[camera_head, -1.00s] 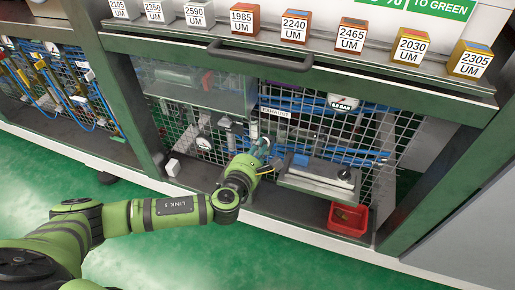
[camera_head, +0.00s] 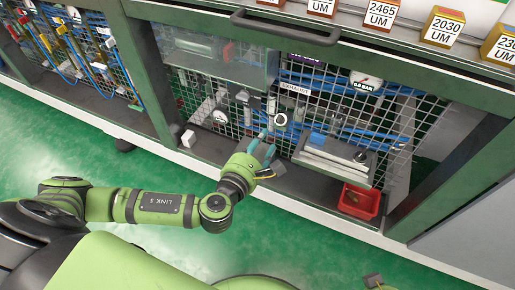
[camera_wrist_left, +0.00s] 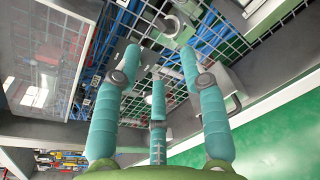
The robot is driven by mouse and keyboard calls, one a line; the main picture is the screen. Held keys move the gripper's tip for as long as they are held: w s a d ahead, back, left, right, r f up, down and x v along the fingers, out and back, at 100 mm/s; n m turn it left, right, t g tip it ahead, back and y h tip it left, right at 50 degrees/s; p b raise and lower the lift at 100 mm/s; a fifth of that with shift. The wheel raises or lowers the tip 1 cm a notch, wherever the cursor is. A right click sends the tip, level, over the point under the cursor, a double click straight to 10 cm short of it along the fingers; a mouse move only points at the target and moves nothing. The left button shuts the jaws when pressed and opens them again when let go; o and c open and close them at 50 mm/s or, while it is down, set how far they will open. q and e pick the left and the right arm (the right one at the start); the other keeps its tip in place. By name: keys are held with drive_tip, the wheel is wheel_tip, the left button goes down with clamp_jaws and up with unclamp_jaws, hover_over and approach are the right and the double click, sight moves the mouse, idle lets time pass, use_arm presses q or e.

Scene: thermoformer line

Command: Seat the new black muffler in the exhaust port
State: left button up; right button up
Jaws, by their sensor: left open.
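My left gripper (camera_head: 264,150) has teal fingers, spread open with nothing between them, just in front of the mesh panel. In the left wrist view its fingers (camera_wrist_left: 155,80) point at the mesh, and a pale ring-ended fitting (camera_wrist_left: 173,27) lies beyond them. In the head view a pale ring (camera_head: 281,119) sits below the EXHAUST label (camera_head: 296,88), up and right of the fingertips; I take it for the exhaust port. A small black round piece (camera_head: 361,156) is on the grey tray (camera_head: 325,160); I cannot tell whether it is the muffler.
A red bin (camera_head: 359,202) stands below the tray's right end. A blue piece (camera_head: 317,138) lies on the tray. A pressure gauge (camera_head: 365,84) and blue hoses are on the mesh. A clear cover (camera_head: 205,55) hangs at upper left, below the green frame beam.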

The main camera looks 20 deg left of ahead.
use_arm(q)
drive_tip(key=shift+s+r, duration=0.2)
drive_tip(key=shift+s, duration=0.95)
drive_tip(key=o, duration=1.2)
drive_tip(key=shift+s+a+r+p, duration=0.1)
drive_tip(key=shift+s+r+p, duration=0.8)
drive_tip(key=shift+r+p, duration=0.45)
drive_tip(key=shift+s+d+r+p, duration=0.1)
drive_tip(key=shift+s+r+p, duration=0.9)
drive_tip(key=shift+p, duration=0.7)
drive_tip(key=shift+s+a+r+p, duration=0.1)
drive_tip(key=shift+s+r+p, duration=0.7)
drive_tip(key=shift+r+p, duration=0.6)
use_arm(e)
wheel_tip(320, 180, down, 16)
drive_tip(key=s+d+t, duration=0.1)
drive_tip(key=shift+d+r+n, duration=0.15)
drive_tip(key=shift+r+n, duration=0.05)
drive_tip(key=shift+n, duration=0.1)
